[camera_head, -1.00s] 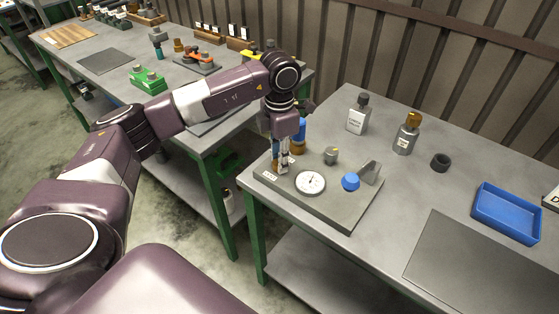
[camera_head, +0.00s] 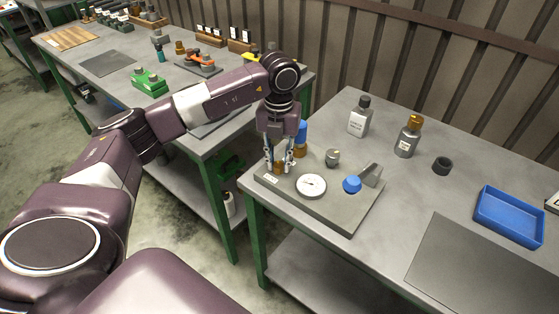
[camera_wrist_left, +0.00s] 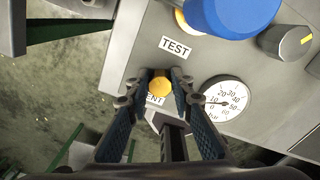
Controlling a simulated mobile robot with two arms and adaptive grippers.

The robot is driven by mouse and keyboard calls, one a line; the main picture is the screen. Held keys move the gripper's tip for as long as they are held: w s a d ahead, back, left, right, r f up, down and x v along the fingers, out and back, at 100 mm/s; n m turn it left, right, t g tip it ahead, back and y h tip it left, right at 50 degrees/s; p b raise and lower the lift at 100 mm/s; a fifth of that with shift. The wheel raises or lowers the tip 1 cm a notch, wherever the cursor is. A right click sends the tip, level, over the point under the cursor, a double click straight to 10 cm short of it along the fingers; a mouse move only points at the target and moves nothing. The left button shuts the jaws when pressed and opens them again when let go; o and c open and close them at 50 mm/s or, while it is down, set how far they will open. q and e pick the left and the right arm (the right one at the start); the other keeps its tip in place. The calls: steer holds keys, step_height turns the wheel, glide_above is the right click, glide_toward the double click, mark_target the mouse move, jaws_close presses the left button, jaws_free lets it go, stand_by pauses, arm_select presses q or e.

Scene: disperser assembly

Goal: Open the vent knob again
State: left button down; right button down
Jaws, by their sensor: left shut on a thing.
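The vent knob (camera_wrist_left: 160,86) is a small round brass-yellow knob on the grey test block (camera_head: 333,214). My left gripper (camera_head: 279,168) points down at the block's left corner. In the left wrist view its two fingers (camera_wrist_left: 160,82) stand on either side of the knob and are shut on it. The knob's stem is hidden, and I cannot tell how far it is turned. My right gripper is in neither view.
Beside the knob are a round gauge (camera_head: 312,186), a blue-topped fitting (camera_head: 300,132), a grey knob with a yellow mark (camera_head: 332,158) and a blue knob (camera_head: 352,184). Two bottles, a black ring (camera_head: 442,166) and a blue tray (camera_head: 508,217) stand to the right.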

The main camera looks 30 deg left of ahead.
mark_target(278, 163)
arm_select(q)
steer(key=n, duration=0.5)
steer(key=shift+a+r+n, duration=0.1)
steer(key=shift+a+n, duration=0.05)
steer(key=shift+n, duration=0.25)
stand_by(0.4)
steer(key=c, duration=1.7)
jaws_free()
step_height(278, 163, up, 12)
steer(key=shift+s, duration=0.1)
